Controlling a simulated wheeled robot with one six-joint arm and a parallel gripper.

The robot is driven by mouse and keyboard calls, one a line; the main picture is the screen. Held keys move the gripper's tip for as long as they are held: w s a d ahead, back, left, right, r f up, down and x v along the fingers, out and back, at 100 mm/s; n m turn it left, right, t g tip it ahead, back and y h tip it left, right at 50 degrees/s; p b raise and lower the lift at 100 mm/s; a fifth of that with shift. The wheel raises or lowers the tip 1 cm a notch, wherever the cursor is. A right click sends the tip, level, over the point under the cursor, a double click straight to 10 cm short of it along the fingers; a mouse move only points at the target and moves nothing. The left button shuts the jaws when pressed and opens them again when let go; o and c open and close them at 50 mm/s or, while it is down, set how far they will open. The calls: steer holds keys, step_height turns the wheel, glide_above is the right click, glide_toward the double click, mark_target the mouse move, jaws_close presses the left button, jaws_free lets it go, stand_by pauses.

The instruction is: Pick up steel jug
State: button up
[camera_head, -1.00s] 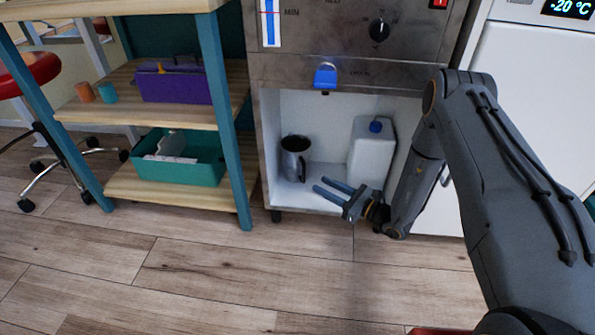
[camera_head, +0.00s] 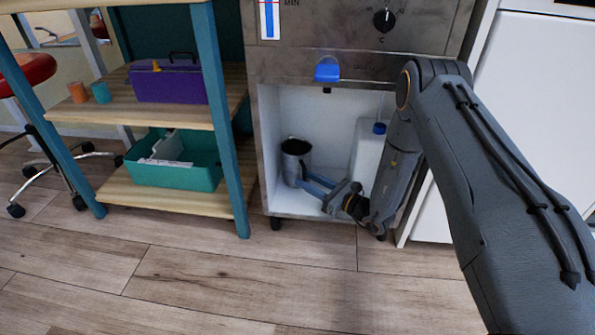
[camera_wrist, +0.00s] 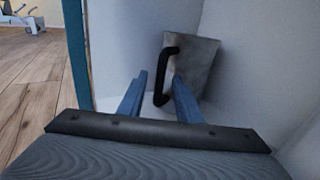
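The steel jug (camera_head: 294,161) stands upright on the floor of the white lower compartment, near its left wall. My gripper (camera_head: 305,178) reaches into the compartment from the right, with its blue fingertips at the jug's right side, low down. In the wrist view the steel jug (camera_wrist: 192,66) is straight ahead, its black handle (camera_wrist: 163,74) facing me. The open fingers of my gripper (camera_wrist: 157,85) lie on either side of the handle's lower part in that picture. I cannot tell whether they touch it.
A white canister (camera_head: 367,148) with a blue cap stands right of the jug, partly behind my arm. The compartment's left wall (camera_head: 268,150) is close to the jug. A shelf unit (camera_head: 228,130) with a purple caddy (camera_head: 172,82) and a teal bin (camera_head: 172,176) stands left.

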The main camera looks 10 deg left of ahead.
jaws_close()
steer(key=shift+r, duration=0.1)
stand_by(0.3)
